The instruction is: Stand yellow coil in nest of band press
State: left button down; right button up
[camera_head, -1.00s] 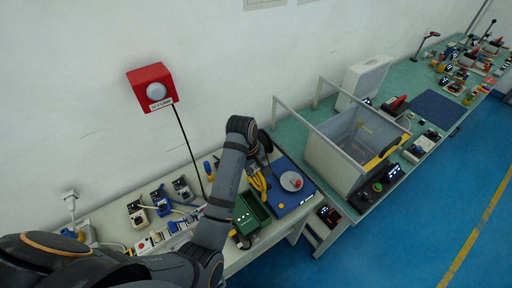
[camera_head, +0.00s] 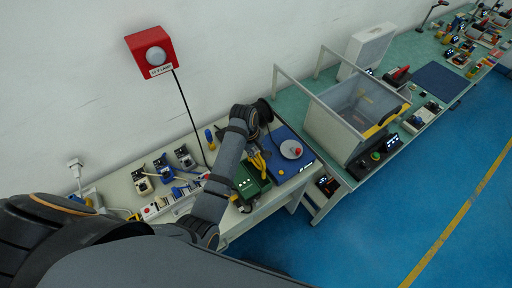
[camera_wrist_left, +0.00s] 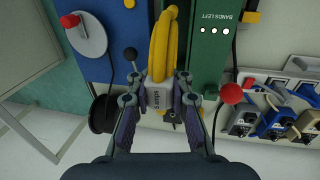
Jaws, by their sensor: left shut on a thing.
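The yellow coil (camera_wrist_left: 163,45) is a long looped bundle with a white tag block at its near end. My left gripper (camera_wrist_left: 158,88) is shut on that block, and the coil stretches out beyond the fingers. In the head view the coil (camera_head: 257,161) hangs below my left wrist, between the blue unit and the green box. The blue unit (camera_wrist_left: 88,60), apparently the band press, has a grey disc with a red knob and a black-knobbed lever; it also shows in the head view (camera_head: 281,180). I cannot make out its nest. My right gripper is not in view.
A green box (camera_wrist_left: 207,50) marked "BANDS LEFT" stands close beside the coil. A black spool (camera_wrist_left: 103,114) and a red ball knob (camera_wrist_left: 232,93) are near the fingers. Several small devices (camera_head: 163,170) line the left bench. A clear-walled bin (camera_head: 335,135) stands to the right.

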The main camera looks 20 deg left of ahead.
aim_at(257, 162)
pick_arm(q)
notch_tip(257, 162, down, 3)
jog(key=shift+w+f+b, duration=0.1)
jog(key=shift+b, duration=0.4)
jog(key=shift+f, duration=0.75)
jog(key=shift+f+b, duration=0.45)
jog(key=shift+f, duration=0.15)
jog(key=shift+f, duration=0.4)
jog(key=c, duration=1.2)
grip_release()
jog(key=shift+o, duration=0.3)
